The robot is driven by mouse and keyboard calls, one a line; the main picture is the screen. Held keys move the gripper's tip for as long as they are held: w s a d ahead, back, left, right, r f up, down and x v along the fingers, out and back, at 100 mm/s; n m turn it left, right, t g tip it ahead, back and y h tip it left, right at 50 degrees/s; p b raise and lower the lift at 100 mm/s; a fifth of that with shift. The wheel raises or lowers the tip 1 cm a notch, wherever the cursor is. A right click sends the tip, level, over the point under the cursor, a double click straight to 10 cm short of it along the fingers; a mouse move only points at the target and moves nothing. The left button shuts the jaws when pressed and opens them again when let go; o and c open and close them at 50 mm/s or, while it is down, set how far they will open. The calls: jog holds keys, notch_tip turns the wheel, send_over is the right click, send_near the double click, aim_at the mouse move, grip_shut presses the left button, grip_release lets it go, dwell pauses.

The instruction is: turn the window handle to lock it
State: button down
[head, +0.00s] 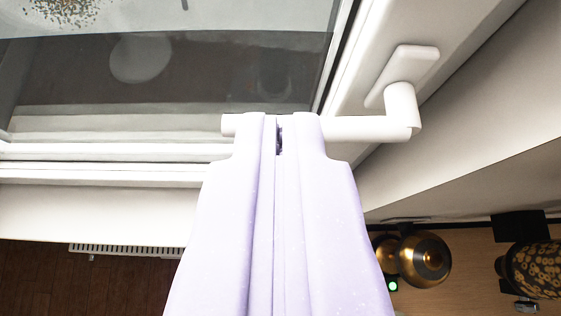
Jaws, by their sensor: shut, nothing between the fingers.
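The white window handle (370,129) shows in the head view. Its base plate (408,68) sits on the white window frame at the upper right, and its lever runs left from the pivot, roughly level in the picture. My pale lilac gripper (279,122) comes up from the bottom middle. Its fingers are shut, with a thin dark slit between them and nothing held. The fingertips overlap the lever in the picture and hide part of it. The lever's end shows just left of them. I cannot tell whether the fingertips touch the lever.
The dark window pane (200,75) fills the upper left. The white sill (110,215) runs below it, with a grille (125,250) and dark floor lower down. A brass round object (425,260) and a dark patterned object (535,270) are at the lower right.

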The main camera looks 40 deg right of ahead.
jog(key=w+d+f, duration=0.2)
jog(key=w+f, duration=0.1)
jog(key=f, duration=0.3)
jog(key=shift+w, duration=0.2)
jog(key=shift+p, duration=0.3)
